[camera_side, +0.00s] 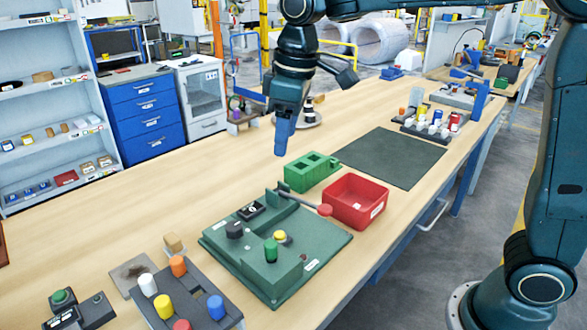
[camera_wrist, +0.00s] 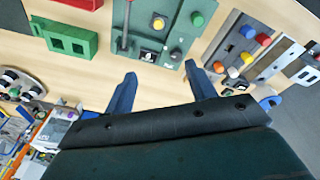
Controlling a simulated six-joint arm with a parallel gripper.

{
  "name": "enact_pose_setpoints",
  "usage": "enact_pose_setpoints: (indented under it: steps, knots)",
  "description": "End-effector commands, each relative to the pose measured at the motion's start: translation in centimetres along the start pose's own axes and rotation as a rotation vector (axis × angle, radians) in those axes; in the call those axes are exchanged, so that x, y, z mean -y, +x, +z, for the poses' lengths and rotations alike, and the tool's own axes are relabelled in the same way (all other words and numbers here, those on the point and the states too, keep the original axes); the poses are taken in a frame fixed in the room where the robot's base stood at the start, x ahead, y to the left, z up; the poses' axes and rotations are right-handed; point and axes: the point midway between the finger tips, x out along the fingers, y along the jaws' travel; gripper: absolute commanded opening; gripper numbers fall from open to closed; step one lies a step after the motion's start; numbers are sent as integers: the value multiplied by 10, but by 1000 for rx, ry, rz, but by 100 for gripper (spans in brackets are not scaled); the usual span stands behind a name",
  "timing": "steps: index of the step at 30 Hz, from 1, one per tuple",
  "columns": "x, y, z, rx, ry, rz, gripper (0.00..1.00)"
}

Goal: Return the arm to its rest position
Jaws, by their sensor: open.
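My gripper (camera_side: 283,135) hangs above the wooden bench with its blue fingers pointing down, near the bench's middle. In the wrist view my gripper (camera_wrist: 158,90) shows two blue fingers spread apart with nothing between them. The green wrapping fixture (camera_side: 275,245) lies on the bench in front of it, with black, green and yellow knobs and a red-ended lever (camera_side: 308,203). The fixture also shows at the top of the wrist view (camera_wrist: 158,35). My gripper is apart from it. No coil shows in the fingers.
A green block with square holes (camera_side: 312,172) and a red bin (camera_side: 355,201) stand behind the fixture. A dark mat (camera_side: 392,157) lies to their right. A tray of coloured pegs (camera_side: 185,300) is at front left. The bench's left middle is clear.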

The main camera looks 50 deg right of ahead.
Motion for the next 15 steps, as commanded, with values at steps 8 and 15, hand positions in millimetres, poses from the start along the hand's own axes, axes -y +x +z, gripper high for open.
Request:
enact_pose_setpoints:
  steps: [8,15]
  knots:
    - [-1,-27,63,-76,131,33,56]
    - [5,-36,117,-141,241,60,56]
